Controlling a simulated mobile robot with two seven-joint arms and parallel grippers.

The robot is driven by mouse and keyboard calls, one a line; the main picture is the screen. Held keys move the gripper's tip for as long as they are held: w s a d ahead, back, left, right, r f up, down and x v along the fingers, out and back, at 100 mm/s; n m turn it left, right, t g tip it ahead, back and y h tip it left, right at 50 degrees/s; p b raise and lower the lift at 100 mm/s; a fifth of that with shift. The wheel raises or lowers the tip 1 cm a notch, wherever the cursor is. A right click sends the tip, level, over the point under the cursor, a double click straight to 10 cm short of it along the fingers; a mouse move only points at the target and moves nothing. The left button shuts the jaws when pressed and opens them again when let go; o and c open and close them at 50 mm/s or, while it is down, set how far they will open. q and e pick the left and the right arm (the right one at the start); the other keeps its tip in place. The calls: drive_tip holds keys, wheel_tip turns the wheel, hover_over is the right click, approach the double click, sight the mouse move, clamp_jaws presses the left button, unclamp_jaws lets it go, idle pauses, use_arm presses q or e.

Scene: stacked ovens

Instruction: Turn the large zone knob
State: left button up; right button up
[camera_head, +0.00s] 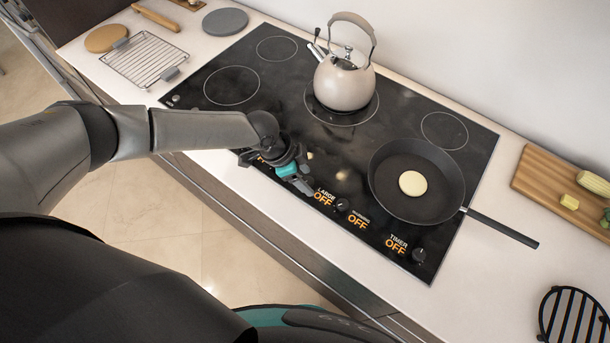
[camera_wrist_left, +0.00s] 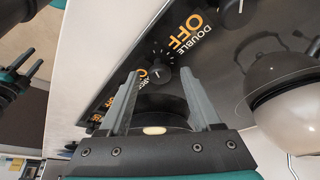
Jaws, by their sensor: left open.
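In the head view, the large zone knob (camera_head: 341,204) is a small dark knob beside the orange "LARGE OFF" label on the front of the black cooktop. My left gripper (camera_head: 299,185) is low over the control strip, just left of that label. In the left wrist view, my left gripper (camera_wrist_left: 162,98) is open, its two grey fingers apart and empty. A dark round knob (camera_wrist_left: 160,74) with white tick marks shows between and beyond the fingertips. It lies between the "DOUBLE OFF" label and a partly hidden label; I cannot tell if the fingers touch it.
A kettle (camera_head: 344,80) stands on a back burner. A frying pan (camera_head: 437,203) with a pale round piece sits right of the gripper. The timer knob (camera_head: 419,255) is at the right front. In the left wrist view, a dark and teal part, probably my right gripper (camera_wrist_left: 34,76), shows at left.

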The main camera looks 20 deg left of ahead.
use_arm(q)
clamp_jaws()
idle(0.4)
